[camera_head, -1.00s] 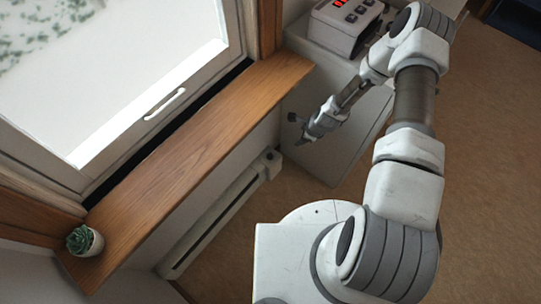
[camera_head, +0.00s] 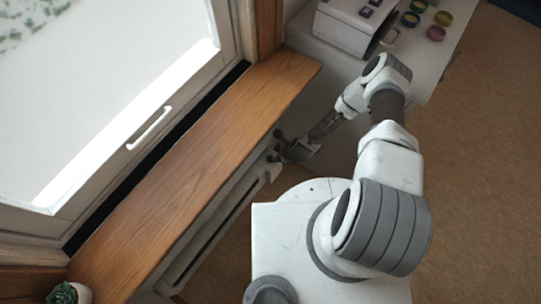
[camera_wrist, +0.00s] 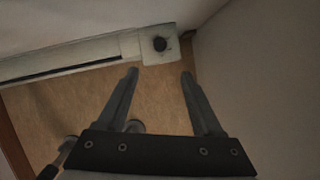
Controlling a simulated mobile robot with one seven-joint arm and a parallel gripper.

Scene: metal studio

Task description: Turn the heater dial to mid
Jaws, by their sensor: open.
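The heater (camera_head: 222,222) is a long, low, pale unit along the wall under the window sill. It also shows in the wrist view (camera_wrist: 75,57), with a dark slot along it. Its dial (camera_wrist: 160,44) is a small dark round knob on the pale end block, with faint marks around it. My gripper (camera_wrist: 160,73) is open and empty, its two fingers pointing toward the dial. The dial lies beyond the fingertips, about midway between them in the picture, apart from both. In the head view my gripper (camera_head: 279,147) is at the heater's far end, where the dial is hard to make out.
The wooden sill (camera_head: 190,165) overhangs the heater, with a potted succulent (camera_head: 68,293) at its near end. A white cabinet (camera_head: 330,55) beyond my gripper carries a boxy device (camera_head: 345,25) and several coloured round items. Brown floor (camera_head: 480,200) is open at right.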

